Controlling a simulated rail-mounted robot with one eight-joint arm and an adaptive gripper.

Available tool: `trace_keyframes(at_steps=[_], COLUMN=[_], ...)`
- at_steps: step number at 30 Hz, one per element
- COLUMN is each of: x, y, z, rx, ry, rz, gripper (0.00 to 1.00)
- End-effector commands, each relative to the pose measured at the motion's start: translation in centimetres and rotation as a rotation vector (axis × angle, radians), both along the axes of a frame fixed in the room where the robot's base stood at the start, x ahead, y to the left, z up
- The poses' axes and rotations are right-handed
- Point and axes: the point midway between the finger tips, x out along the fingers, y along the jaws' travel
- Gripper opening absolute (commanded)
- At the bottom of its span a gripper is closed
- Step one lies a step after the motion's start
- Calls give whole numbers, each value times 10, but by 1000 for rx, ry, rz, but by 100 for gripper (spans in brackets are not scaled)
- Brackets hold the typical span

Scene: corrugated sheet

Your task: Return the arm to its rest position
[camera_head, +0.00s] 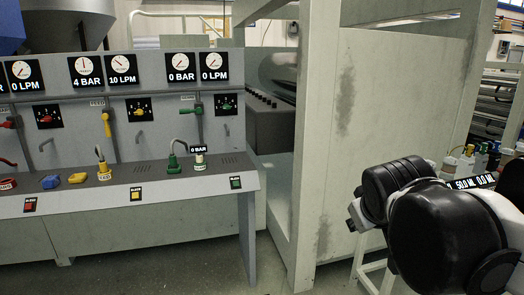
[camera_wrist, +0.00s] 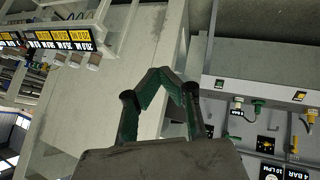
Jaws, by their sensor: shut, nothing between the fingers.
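My gripper (camera_wrist: 171,76) shows in the wrist view, its dark green fingers angled in and meeting at the tips. It is shut and holds nothing. The wrist view is turned, with the dispensing bench (camera_wrist: 226,125) on the right and a pale wall panel between. In the head view my black and white arm (camera_head: 440,235) is folded at the lower right, in front of the pale cabinet. The gripper's fingers cannot be made out there.
The bench (camera_head: 130,195) on the left carries gauges, levers, spouts and buttons. A container labelled 0 BAR (camera_head: 200,163) stands on it. A pale cabinet (camera_head: 370,130) fills the middle right. Small bottles (camera_head: 470,158) and digital displays (camera_head: 475,182) are behind my arm. The floor in front is clear.

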Motion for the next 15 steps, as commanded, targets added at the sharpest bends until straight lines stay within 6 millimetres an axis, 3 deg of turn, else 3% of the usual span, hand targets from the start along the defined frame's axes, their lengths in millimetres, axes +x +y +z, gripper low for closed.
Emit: trace_keyframes(at_steps=[3,9,15], x=[-43,-103,-133], y=[0,7,13], z=[-15,-45,-63], rx=[90,230,311], ry=[26,67,91], rz=[-46,-115,-151], gripper=[0,0,0])
